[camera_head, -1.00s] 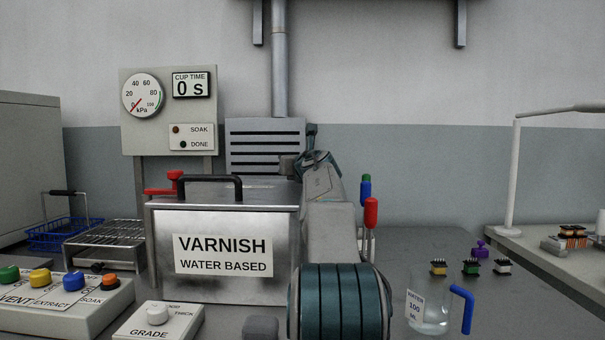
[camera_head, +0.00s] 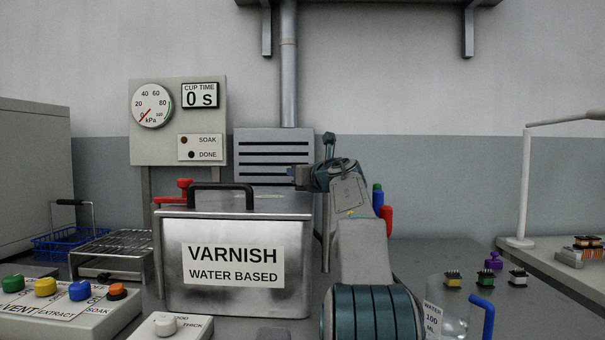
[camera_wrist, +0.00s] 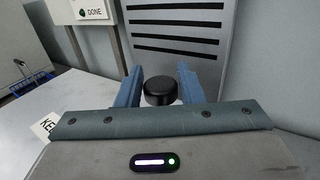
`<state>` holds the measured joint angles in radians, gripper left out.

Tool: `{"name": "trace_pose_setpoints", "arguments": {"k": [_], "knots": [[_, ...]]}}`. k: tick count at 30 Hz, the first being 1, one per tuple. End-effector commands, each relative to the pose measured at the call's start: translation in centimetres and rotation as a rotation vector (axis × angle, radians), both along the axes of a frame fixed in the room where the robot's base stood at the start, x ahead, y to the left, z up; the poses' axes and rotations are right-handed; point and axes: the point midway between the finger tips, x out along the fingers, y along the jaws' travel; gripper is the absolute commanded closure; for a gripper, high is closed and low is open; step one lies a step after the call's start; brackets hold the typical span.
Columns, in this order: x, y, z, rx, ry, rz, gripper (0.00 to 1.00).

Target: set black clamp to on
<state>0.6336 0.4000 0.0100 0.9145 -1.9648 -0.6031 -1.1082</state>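A round black knob (camera_wrist: 160,91), which I take to be the black clamp's grip, shows in the wrist view. It lies between the two blue fingers of my gripper (camera_wrist: 158,86). The fingers are apart, one on each side, with what looks like a narrow gap to the knob. The rest of the clamp is hidden below the gripper body. In the head view my gripper (camera_head: 298,172) is above the right end of the varnish tank (camera_head: 232,300). I cannot make out the clamp there; the on or off setting cannot be told.
The tank lid has a black bar handle (camera_head: 222,187) and a red clamp (camera_head: 182,190) at its left. A grey louvred panel (camera_head: 270,157) stands close behind. Red and blue handled tools (camera_head: 386,218) and a water beaker (camera_head: 450,325) are right of my arm.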

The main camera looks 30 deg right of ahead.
Motion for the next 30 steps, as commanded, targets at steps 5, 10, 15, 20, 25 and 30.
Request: {"name": "trace_pose_setpoints", "arguments": {"k": [5, 10, 15, 20, 25, 30], "knots": [[0.0, 0.0, 0.0, 0.0, 0.0, -0.001, 0.49], [-0.1, -0.1, 0.1, 0.0, 0.0, -0.002, 0.49], [0.0, 0.0, 1.2, 0.0, 0.0, -0.001, 0.49], [0.0, 0.0, 3.4, 0.0, 0.0, -0.002, 0.49], [-1.6, -1.2, 5.6, -0.001, -0.001, -0.007, 0.49], [-4.6, -3.3, 7.7, 0.0, 0.0, -0.006, 0.49]]}}
